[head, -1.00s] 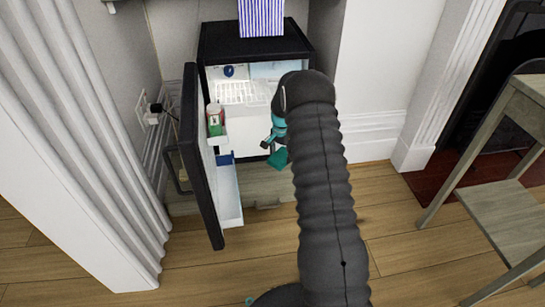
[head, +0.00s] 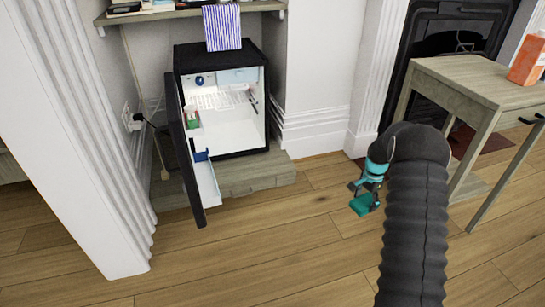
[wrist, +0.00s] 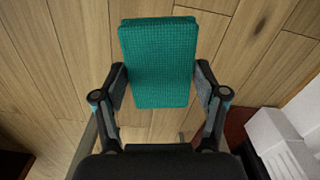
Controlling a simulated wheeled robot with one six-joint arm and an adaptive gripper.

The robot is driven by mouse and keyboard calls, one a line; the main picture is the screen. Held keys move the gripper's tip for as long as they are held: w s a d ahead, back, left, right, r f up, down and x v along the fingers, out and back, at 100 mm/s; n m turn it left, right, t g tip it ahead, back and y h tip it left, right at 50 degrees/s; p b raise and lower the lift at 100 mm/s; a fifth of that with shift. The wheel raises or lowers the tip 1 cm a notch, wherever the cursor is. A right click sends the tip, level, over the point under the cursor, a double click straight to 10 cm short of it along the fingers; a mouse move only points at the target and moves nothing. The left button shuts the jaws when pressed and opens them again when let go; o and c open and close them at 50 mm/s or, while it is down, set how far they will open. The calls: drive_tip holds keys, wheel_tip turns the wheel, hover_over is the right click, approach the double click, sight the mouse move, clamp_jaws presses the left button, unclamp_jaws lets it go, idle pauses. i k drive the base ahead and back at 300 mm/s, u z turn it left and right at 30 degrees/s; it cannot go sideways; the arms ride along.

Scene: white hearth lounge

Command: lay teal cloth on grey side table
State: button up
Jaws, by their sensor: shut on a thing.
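My gripper (head: 363,186) is shut on the teal cloth (head: 362,204), which hangs from its fingertips over the wood floor. In the wrist view the folded teal cloth (wrist: 158,62) sits between the two fingers of my gripper (wrist: 160,85). The grey side table (head: 465,83) stands at the right, with my arm in front of part of its legs. My gripper is to the left of the table and apart from it.
An open mini fridge (head: 262,110) stands at the back left, its door (head: 187,160) swung outward. A fireplace (head: 450,45) is behind the table. The middle floor is clear.

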sight(486, 84)
drive_tip(key=u, duration=0.8)
drive_tip(key=i, duration=0.85)
drive_tip(key=u, duration=0.3)
